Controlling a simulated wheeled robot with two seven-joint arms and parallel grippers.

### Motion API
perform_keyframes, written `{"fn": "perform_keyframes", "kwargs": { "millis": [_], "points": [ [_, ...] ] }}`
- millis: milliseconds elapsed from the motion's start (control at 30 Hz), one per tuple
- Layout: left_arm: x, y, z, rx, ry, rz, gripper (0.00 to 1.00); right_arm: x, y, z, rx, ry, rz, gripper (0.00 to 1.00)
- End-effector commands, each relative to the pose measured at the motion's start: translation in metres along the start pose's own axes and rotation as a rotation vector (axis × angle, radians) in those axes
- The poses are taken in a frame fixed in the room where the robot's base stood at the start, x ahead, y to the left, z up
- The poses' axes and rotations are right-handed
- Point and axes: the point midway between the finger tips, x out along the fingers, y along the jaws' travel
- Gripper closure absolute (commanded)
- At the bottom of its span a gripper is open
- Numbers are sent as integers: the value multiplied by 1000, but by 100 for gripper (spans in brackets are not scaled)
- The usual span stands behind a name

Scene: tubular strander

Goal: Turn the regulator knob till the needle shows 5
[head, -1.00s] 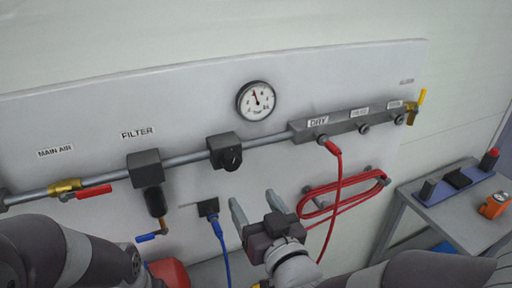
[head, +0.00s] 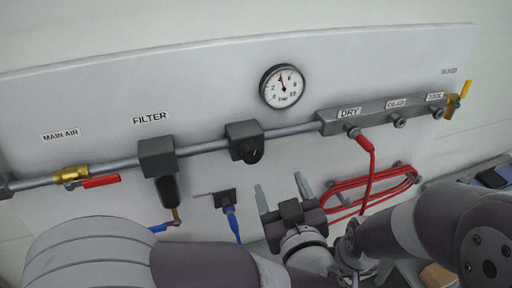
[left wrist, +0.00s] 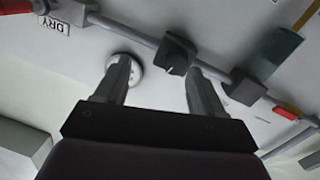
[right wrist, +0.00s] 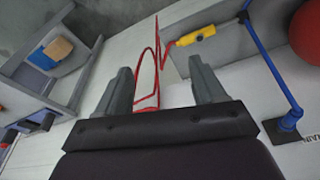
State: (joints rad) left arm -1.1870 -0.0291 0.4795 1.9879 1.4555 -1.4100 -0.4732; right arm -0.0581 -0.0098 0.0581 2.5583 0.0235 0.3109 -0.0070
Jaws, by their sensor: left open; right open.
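The regulator with its black knob (head: 250,152) sits on the pipe below and left of the round gauge (head: 282,87). The gauge's needle points nearly straight up, slightly left; its exact reading is too small to tell. My left gripper (head: 282,192) is open and empty, below and right of the knob and apart from it. In the left wrist view the knob (left wrist: 177,54) shows beyond and between the fingers of my left gripper (left wrist: 157,68), and one finger partly covers the gauge (left wrist: 134,76). My right gripper (right wrist: 160,68) is open and empty.
The filter (head: 157,160) and red-handled valve (head: 98,182) are on the pipe to the left. The outlet block (head: 375,117) with the red hose (head: 371,170) is to the right. A blue hose (head: 232,217) hangs below the regulator. The wall beside the gauge is clear.

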Motion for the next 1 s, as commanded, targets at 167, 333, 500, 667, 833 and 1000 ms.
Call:
{"fn": "perform_keyframes", "kwargs": {
  "millis": [167,333,500,667,833,1000],
  "points": [
    [-33,-10,-10,23,71,-105,31,-2,10,18,23,-106,13,31],
    [-2,-15,-17,25,76,-118,31,-15,10,16,22,-108,13,31],
    [44,-21,-21,25,75,-117,31,-30,10,12,22,-107,12,31],
    [74,-23,-21,23,74,-112,31,-38,9,10,21,-107,12,31],
    [88,-25,-20,22,74,-109,31,-41,9,10,21,-106,12,31],
    [90,-25,-19,22,73,-109,31,-41,9,10,21,-106,12,31]
  ]
}}
